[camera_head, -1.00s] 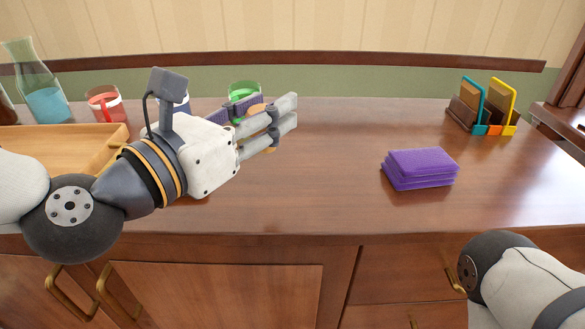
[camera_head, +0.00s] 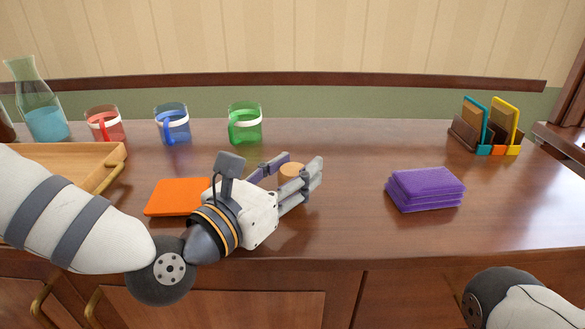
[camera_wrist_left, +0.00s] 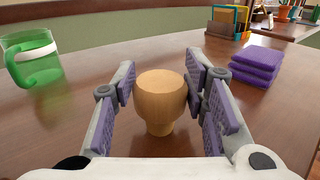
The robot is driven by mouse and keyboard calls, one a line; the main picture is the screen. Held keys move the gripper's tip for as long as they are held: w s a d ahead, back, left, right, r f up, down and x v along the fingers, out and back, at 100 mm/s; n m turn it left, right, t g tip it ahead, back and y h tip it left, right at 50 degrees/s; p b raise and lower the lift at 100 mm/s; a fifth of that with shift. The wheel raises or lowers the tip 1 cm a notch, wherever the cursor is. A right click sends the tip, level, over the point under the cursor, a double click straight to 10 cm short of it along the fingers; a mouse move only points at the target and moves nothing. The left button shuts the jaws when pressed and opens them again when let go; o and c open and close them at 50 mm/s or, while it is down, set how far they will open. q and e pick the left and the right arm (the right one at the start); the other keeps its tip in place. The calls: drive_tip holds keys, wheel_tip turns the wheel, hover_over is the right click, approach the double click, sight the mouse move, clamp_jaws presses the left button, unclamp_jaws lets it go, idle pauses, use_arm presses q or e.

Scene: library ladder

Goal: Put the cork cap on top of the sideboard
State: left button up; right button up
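The cork cap (camera_head: 292,170) is a light tan, tapered stopper, wider at the top. It is upright between the fingers of my left gripper (camera_head: 297,174), above the near middle part of the brown sideboard (camera_head: 345,205). In the left wrist view the cork cap (camera_wrist_left: 160,98) sits between the purple pads of the left gripper (camera_wrist_left: 160,95), which appear to touch it on both sides. I cannot tell whether its narrow bottom touches the sideboard top. My right gripper is out of view; only part of the right arm shows at the lower right.
Red (camera_head: 104,124), blue (camera_head: 173,124) and green (camera_head: 245,123) mugs stand along the back. A carafe (camera_head: 43,112) and wooden tray (camera_head: 75,163) are at left. An orange sheet (camera_head: 176,197) lies beside my wrist. Purple cloths (camera_head: 425,188) and a file holder (camera_head: 484,130) are right.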

use_arm(q)
drive_tip(key=shift+o, duration=0.7)
drive_tip(key=shift+r, duration=0.1)
drive_tip(key=shift+s+r, duration=0.1)
drive_tip(key=shift+r, duration=0.1)
drive_tip(key=v, duration=0.7)
drive_tip(key=shift+s+a+f, duration=0.1)
drive_tip(key=shift+s+a, duration=0.15)
drive_tip(key=shift+a, duration=0.1)
drive_tip(key=p+v, duration=0.3)
drive_tip(key=shift+s+a+r+p, duration=0.1)
drive_tip(key=shift+s+r+p, duration=0.1)
drive_tip(key=shift+r+p, duration=0.15)
drive_tip(key=shift+s+a+f, duration=0.1)
drive_tip(key=shift+s, duration=0.1)
drive_tip(key=shift+f, duration=0.25)
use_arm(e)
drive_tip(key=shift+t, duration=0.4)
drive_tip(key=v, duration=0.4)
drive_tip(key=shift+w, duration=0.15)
